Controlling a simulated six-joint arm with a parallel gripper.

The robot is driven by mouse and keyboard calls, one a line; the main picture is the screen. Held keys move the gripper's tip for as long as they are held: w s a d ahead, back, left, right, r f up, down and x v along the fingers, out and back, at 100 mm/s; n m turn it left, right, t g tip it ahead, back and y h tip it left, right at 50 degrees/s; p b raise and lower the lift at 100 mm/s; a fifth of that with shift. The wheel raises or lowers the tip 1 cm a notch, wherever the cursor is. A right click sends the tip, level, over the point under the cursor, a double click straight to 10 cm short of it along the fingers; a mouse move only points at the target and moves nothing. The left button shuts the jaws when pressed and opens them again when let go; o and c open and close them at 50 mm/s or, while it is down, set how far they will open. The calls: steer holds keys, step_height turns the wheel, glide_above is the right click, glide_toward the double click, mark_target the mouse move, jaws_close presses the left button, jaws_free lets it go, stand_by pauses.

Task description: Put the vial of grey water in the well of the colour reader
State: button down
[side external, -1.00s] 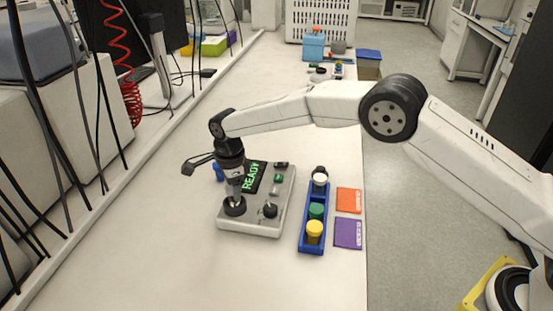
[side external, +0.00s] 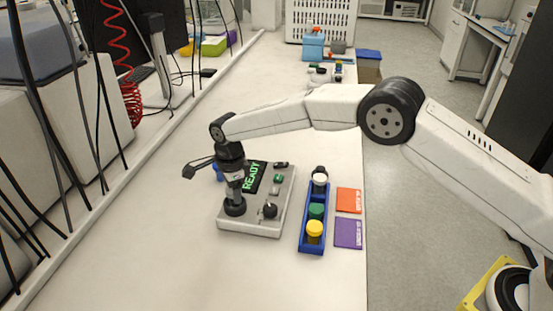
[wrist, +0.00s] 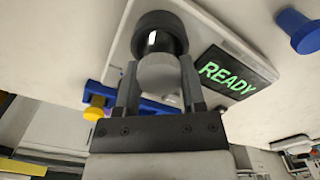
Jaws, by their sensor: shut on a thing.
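The colour reader (side external: 283,222) is a light grey box with a green READY display (side external: 254,176); the display also shows in the wrist view (wrist: 227,76). Its well is a black ring (side external: 235,208) at the box's near left, also seen in the wrist view (wrist: 160,20). My gripper (side external: 235,190) is upright just above the well. In the wrist view, my gripper (wrist: 158,82) is shut on a vial with a pale grey cap (wrist: 158,72). The vial's glass lines up with the ring and its lower end appears inside; how deep is hidden.
A blue rack (side external: 303,245) right of the reader holds vials with white (side external: 320,180), green (side external: 316,211) and yellow (side external: 314,229) caps. Orange (side external: 349,200) and purple (side external: 348,233) squares lie beside it. A black knob (side external: 270,210) stands on the reader. A blue peg-like object (wrist: 298,30) is beyond the display.

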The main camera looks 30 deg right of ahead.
steer(key=shift+f, duration=0.25)
stand_by(0.3)
jaws_free()
steer(key=shift+r, duration=0.1)
stand_by(0.4)
steer(key=shift+r, duration=3.35)
